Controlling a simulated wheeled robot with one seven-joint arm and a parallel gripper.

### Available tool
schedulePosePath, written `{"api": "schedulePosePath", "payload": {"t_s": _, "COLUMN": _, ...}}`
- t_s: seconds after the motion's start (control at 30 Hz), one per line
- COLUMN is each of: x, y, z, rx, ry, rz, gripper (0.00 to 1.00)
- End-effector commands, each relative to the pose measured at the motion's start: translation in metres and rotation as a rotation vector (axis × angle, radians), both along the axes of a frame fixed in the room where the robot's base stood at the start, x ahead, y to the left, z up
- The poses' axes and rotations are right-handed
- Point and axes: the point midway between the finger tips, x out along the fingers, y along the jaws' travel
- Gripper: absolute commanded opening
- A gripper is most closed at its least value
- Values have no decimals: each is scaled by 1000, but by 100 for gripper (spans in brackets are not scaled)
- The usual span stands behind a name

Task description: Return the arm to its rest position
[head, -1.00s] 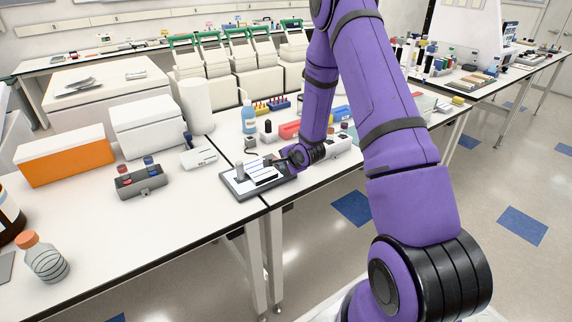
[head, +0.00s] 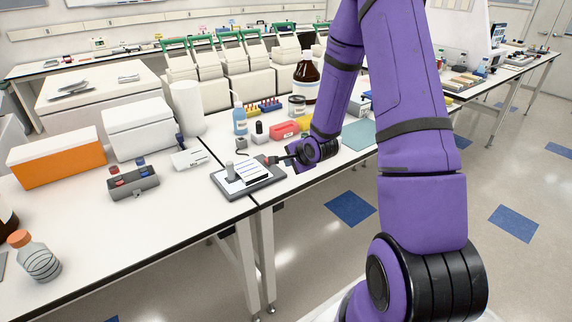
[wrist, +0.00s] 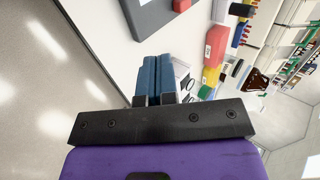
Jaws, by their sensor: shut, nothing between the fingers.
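My purple arm (head: 415,140) reaches from the lower right over the bench front in the head view. My gripper (head: 278,160) is low at the bench's front edge, just right of a dark grey device with a white striped top (head: 248,178). In the wrist view my gripper (wrist: 154,60) shows two blue fingers pressed together with nothing between them. The corner of the grey device (wrist: 165,18) and a small red part (wrist: 181,5) lie ahead of the fingertips. In the head view, the fingers are small and partly merge with the device's edge.
A tube rack (head: 134,183) and an orange-fronted box (head: 60,166) are to the left. Open floor (head: 330,260) lies in front of the bench.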

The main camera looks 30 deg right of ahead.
Motion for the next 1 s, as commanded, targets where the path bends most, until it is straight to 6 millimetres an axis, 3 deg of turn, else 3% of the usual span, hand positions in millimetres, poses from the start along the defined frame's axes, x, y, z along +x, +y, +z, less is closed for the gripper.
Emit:
{"api": "schedulePosePath", "payload": {"t_s": 0.77, "x": -6, "y": 1, "z": 8, "rx": -9, "ry": 2, "rz": 5, "gripper": 0}}
{"api": "schedulePosePath", "payload": {"t_s": 0.87, "x": -6, "y": 3, "z": 20, "rx": -50, "ry": 10, "rz": 31, "gripper": 0}}
{"api": "schedulePosePath", "payload": {"t_s": 1.0, "x": -10, "y": 9, "z": 55, "rx": -170, "ry": 40, "rz": 103, "gripper": 0}}
